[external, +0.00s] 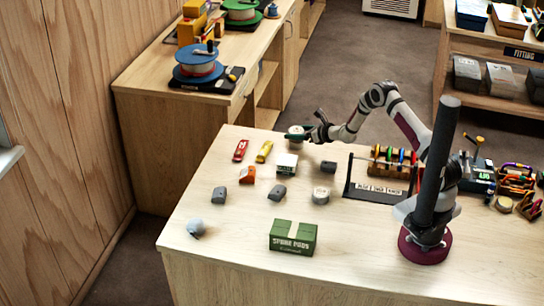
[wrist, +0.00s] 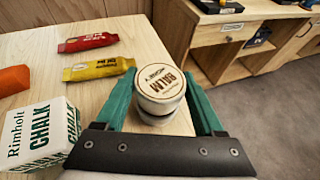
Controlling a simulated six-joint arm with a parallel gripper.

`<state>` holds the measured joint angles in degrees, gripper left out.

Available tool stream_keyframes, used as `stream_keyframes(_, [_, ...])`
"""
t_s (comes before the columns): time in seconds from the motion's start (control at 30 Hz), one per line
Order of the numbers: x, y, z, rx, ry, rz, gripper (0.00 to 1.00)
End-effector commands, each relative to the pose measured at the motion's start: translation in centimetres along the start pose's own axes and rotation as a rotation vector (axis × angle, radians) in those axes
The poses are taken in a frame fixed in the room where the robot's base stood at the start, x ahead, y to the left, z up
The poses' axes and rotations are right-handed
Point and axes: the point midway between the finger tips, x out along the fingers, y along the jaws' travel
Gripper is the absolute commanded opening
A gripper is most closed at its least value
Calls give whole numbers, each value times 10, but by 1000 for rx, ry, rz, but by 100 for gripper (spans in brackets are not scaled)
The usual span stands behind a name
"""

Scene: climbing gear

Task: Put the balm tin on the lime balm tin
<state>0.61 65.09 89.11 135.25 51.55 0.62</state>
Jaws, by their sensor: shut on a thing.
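My gripper (external: 300,136) is at the far edge of the table. In the wrist view its two green fingers (wrist: 161,100) are shut around a round white balm tin (wrist: 160,82), with "BALM" and "HONEY" on its lid. The held tin also shows in the external view (external: 295,129), partly covered by a finger. A second pale round rim (wrist: 154,119) shows directly under it, probably another tin; its label is hidden, and I cannot tell whether the two touch. Another round tin (external: 321,195) stands apart on the table; its label is too small to read.
A red bar (wrist: 88,42), a yellow bar (wrist: 98,67) and a chalk box (wrist: 42,133) lie left of my gripper. An orange piece (external: 247,175), grey holds (external: 277,193) and a green box (external: 293,236) are on the table. A rack (external: 378,190) stands right.

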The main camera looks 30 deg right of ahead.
Motion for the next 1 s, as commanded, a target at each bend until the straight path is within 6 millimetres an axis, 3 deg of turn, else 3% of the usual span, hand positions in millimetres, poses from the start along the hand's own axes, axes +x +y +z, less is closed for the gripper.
stream_keyframes(0.37, [3, 0, -7, 0, -1, 0, 13])
stream_keyframes(0.4, [3, 0, -7, 0, -1, 0, 76])
stream_keyframes(0.53, [3, 0, -7, -1, -1, 0, 99])
stream_keyframes(0.83, [-1, -1, -4, 0, -2, 0, 100])
stream_keyframes(1.0, [-37, -1, -4, 2, 0, -2, 100])
